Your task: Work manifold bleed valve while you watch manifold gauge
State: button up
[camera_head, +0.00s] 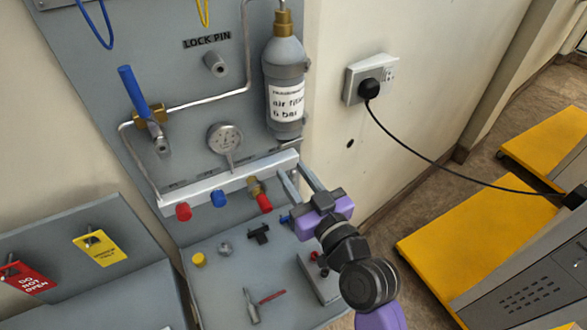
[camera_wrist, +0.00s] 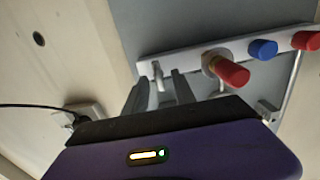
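The manifold (camera_head: 225,187) is a pale horizontal bar low on the grey panel. It carries a red cap (camera_head: 183,211), a blue cap (camera_head: 218,199) and a brass fitting with a red end (camera_head: 262,202). The round manifold gauge (camera_head: 225,138) stands above it; its needle is too small to read. My gripper (camera_head: 293,170) is at the bar's right end with its fingers apart. In the wrist view, a small silver fitting (camera_wrist: 158,74), apparently the bleed valve, shows between the fingertips; I cannot tell whether they touch it. In the head view my fingers hide it.
The air filter bottle (camera_head: 285,90) hangs above the bar's right end. A blue-handled valve (camera_head: 134,92) is at the left. Small loose parts and a red-handled tool (camera_head: 270,297) lie on the shelf below. A wall socket (camera_head: 371,78) with a black cable is at right.

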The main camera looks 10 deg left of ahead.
jog(key=shift+w+a, duration=0.3)
jog(key=shift+w, duration=0.1)
jog(key=shift+c, duration=0.2)
grip_shut()
jog(key=shift+f, duration=0.1)
jog(key=n+b, duration=0.2)
jog(key=b, duration=0.1)
jog(key=shift+s+a+f, duration=0.1)
jog(key=shift+f, duration=0.15)
jog(key=n+b, duration=0.2)
jog(key=b, duration=0.1)
jog(key=shift+r+n, duration=0.2)
jog(key=shift+n, duration=0.1)
jog(key=shift+o, duration=0.2)
grip_release()
jog(key=shift+r, duration=0.1)
